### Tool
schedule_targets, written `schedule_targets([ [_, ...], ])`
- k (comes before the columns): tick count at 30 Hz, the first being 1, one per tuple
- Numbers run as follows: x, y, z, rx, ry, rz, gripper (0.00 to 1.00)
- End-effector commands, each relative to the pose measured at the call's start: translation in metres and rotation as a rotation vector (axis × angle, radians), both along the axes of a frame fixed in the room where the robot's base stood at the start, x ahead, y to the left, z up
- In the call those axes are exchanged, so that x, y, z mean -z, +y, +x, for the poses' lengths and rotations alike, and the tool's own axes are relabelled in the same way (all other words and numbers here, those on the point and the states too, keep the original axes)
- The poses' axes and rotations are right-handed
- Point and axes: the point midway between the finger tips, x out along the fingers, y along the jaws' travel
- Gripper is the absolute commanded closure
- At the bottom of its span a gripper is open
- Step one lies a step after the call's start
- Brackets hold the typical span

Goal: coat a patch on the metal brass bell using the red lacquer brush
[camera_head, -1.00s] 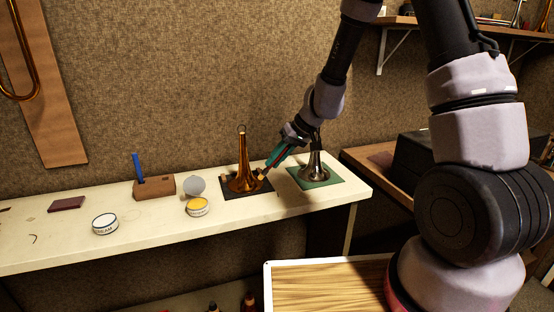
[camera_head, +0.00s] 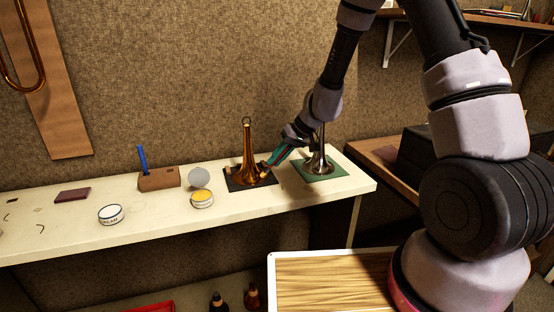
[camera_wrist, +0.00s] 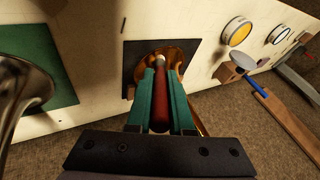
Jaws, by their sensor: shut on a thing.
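The brass bell (camera_head: 246,158) stands upright, flared end down, on a dark mat (camera_head: 233,183) on the white bench. In the wrist view the brass bell (camera_wrist: 181,55) is partly hidden behind my fingers. My gripper (camera_head: 273,160) has teal fingers and is shut on the red lacquer brush (camera_wrist: 161,103). The red handle lies between the fingers in the wrist view, its pale tip (camera_wrist: 159,63) over the flare of the brass bell. I cannot tell whether the tip touches the metal. In the head view the brush is mostly hidden by the fingers.
A silver bell (camera_head: 318,163) stands on a green mat (camera_head: 333,176) just right of my gripper. An open yellow tin (camera_head: 202,199), a white tin (camera_head: 110,215) and a wooden block (camera_head: 158,180) holding a blue-handled tool (camera_head: 142,158) are to the left. The bench front is clear.

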Motion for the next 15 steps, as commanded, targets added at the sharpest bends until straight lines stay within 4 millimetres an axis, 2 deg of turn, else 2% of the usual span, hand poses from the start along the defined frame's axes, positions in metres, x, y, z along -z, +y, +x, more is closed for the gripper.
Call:
schedule_targets([
  [15, 0.0048, 0.0011, 0.0045, 0.000, -0.001, 0.000, 1.00],
])
